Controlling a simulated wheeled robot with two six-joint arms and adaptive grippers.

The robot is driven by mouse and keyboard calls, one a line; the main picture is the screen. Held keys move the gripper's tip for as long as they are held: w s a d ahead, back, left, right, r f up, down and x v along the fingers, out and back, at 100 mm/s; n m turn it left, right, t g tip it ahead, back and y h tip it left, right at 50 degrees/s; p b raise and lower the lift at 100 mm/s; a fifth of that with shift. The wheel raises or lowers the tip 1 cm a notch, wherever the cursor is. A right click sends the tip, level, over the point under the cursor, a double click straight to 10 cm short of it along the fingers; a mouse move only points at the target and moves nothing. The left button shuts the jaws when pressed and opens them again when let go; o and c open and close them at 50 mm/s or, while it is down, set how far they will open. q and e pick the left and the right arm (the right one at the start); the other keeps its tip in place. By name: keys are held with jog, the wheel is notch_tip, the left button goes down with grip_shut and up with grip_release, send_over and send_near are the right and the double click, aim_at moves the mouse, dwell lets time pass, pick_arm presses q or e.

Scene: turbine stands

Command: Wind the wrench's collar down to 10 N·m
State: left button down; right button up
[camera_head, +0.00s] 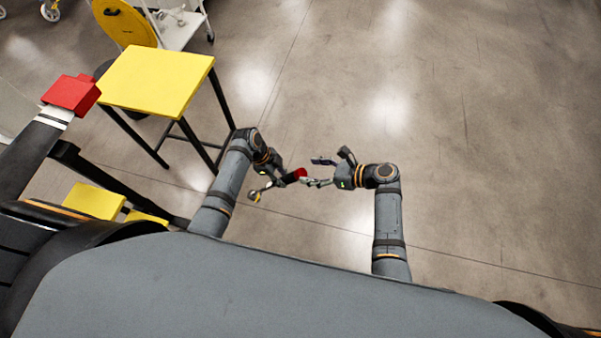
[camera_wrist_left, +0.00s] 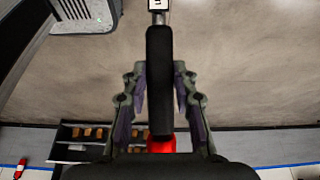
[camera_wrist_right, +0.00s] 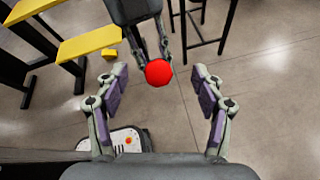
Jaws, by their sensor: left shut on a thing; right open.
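The wrench has a black handle (camera_wrist_left: 160,75) and a red collar (camera_head: 294,175) at one end. My left gripper (camera_head: 270,180) is shut on the wrench's handle and holds it in the air. In the left wrist view the handle runs upright between the fingers, with a light part at the top and the red collar partly hidden at the bottom. My right gripper (camera_head: 325,170) is open and empty. In the right wrist view the collar (camera_wrist_right: 158,72) shows end-on, ahead of and between the spread fingers (camera_wrist_right: 160,85), apparently not touched. No scale reading is legible.
A yellow-topped stand (camera_head: 157,80) with black legs is at the left. A red block (camera_head: 71,94) and lower yellow surfaces (camera_head: 95,200) are further left. A white cart (camera_head: 178,28) and yellow disc (camera_head: 122,22) stand behind. The floor on the right is clear.

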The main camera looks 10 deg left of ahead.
jog(key=shift+d+r, duration=0.5)
jog(key=shift+r, duration=0.2)
jog(key=shift+d+r, duration=0.5)
jog(key=shift+r, duration=0.15)
jog(key=shift+d, duration=0.1)
jog(key=shift+c, duration=1.2)
jog(key=d+n+g, duration=0.2)
jog(key=d+n, duration=0.2)
jog(key=n, duration=0.1)
jog(key=shift+y, duration=0.3)
jog(key=shift+f+x, duration=0.1)
jog(key=shift+x, duration=2)
jog(key=shift+f+x, duration=0.15)
jog(key=shift+x, duration=1.95)
jog(key=shift+d, duration=0.15)
